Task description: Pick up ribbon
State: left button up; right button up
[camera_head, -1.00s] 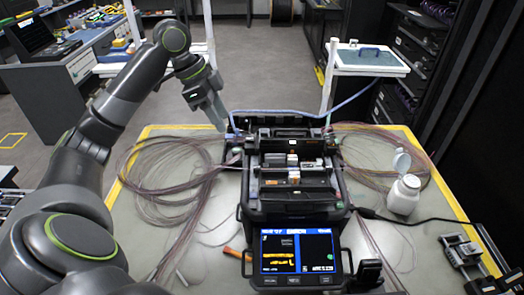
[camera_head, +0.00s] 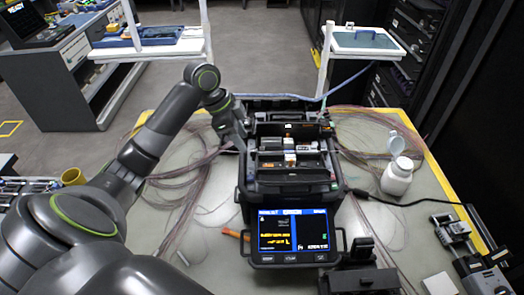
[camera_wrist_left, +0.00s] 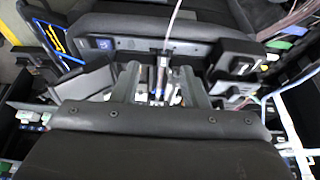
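The ribbon shows in the left wrist view as a thin pale strand (camera_wrist_left: 173,22) running down to a small light and dark fitting between my fingers. My left gripper (camera_wrist_left: 160,76) is open, with a finger on each side of that strand. I cannot tell whether either finger touches it. In the head view my left gripper (camera_head: 241,143) is at the left side of the black fusion splicer (camera_head: 290,188), where the ribbon is too small to make out. My right gripper is not in view.
Coiled fibres (camera_head: 180,175) lie left of the splicer on the table, with more behind right. A white bottle (camera_head: 397,177) with an open cap, a black cable (camera_head: 405,203) and a small metal device (camera_head: 452,228) are on the right.

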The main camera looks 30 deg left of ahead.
aim_at(248, 156)
pick_arm(q)
jog(key=x, duration=0.4)
jog(key=shift+w+a+f+p, duration=0.1)
jog(key=shift+w+f+p, duration=0.15)
jog(key=shift+p, duration=0.1)
jog(key=c, duration=0.9)
